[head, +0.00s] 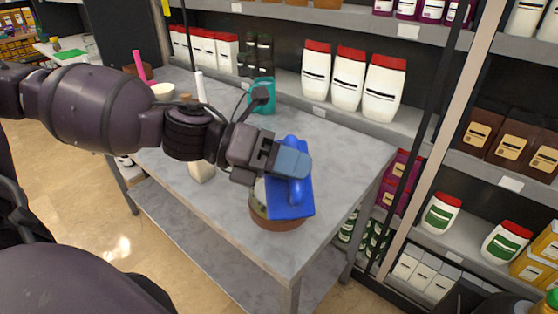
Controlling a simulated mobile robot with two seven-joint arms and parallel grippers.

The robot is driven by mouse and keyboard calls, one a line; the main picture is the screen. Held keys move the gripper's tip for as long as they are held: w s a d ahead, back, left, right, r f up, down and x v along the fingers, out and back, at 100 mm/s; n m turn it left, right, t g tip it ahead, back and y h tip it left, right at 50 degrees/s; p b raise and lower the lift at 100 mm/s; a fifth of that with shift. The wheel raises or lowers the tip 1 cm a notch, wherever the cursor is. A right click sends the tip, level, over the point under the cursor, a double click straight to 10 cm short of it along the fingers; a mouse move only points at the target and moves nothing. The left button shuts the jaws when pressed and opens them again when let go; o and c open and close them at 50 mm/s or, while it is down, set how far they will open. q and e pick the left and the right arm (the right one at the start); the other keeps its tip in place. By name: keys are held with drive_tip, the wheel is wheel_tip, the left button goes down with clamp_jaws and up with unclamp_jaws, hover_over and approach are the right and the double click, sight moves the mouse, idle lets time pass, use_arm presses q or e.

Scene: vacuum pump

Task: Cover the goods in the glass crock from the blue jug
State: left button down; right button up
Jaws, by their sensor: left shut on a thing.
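The blue jug (300,201) is in the grasp of my left gripper (291,163), near the front right corner of the grey table. The gripper is shut on it, and the jug looks tipped. The glass crock (258,208) stands on the table directly below and behind the jug, with a brownish band low down. The jug hides much of the crock, so its contents and any liquid flow cannot be made out. My right gripper is not in view.
The grey table (345,160) is clear right of the crock. A teal container (262,96), a white bottle (201,171) and a pale bowl (163,91) stand farther back or left. Shelves with red-capped white bottles (347,78) rise behind the table.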

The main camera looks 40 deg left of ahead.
use_arm(q)
drive_tip(key=shift+w, duration=0.1)
idle(0.4)
drive_tip(key=shift+s+d, duration=0.15)
drive_tip(key=shift+s, duration=0.1)
drive_tip(key=shift+s+d+f+m+y+p, duration=0.3)
drive_tip(key=shift+f+m+p, duration=0.2)
drive_tip(key=shift+p, duration=0.5)
drive_tip(key=shift+f, duration=0.25)
drive_tip(key=shift+d+f, duration=0.1)
drive_tip(key=shift+f, duration=0.15)
